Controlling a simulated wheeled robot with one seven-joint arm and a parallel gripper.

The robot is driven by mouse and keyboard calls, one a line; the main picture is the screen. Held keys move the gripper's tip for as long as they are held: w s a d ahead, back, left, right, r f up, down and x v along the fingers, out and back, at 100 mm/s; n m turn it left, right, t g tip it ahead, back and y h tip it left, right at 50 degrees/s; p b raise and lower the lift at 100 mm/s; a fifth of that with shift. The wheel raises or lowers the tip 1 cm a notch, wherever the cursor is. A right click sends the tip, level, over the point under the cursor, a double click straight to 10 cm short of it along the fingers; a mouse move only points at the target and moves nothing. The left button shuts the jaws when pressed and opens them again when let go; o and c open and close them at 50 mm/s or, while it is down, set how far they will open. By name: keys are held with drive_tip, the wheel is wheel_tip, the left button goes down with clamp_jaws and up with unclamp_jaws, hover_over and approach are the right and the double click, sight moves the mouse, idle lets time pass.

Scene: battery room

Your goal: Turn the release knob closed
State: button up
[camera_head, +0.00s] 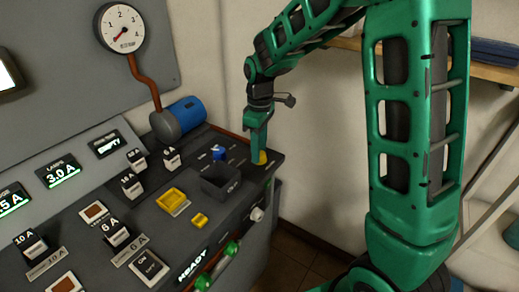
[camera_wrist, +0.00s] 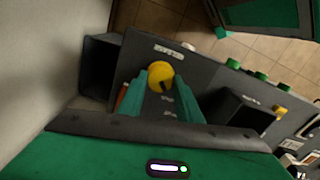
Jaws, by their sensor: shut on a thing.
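A round yellow knob (camera_head: 263,158) sits at the far right corner of the dark console top. In the wrist view the yellow knob (camera_wrist: 160,72) shows a dark slot or mark on its face, and a small white label lies beside it, too blurred to read. My green gripper (camera_head: 259,148) points down at this knob from above. In the wrist view the fingers of my gripper (camera_wrist: 160,88) stand on both sides of the knob and are shut on it. The fingers hide part of the knob in the head view.
A white knob (camera_head: 257,214) is on the console front.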

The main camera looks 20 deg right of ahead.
drive_tip(key=shift+w+d+r, duration=0.1)
drive_tip(key=shift+w+d, duration=0.1)
drive_tip(key=shift+d, duration=0.05)
drive_tip(key=o, duration=1)
drive_tip(key=shift+o, duration=0.2)
drive_tip(key=shift+s, duration=0.1)
drive_tip(key=shift+a, duration=0.1)
wheel_tip(320, 180, up, 11)
drive_tip(key=shift+w+f, duration=0.2)
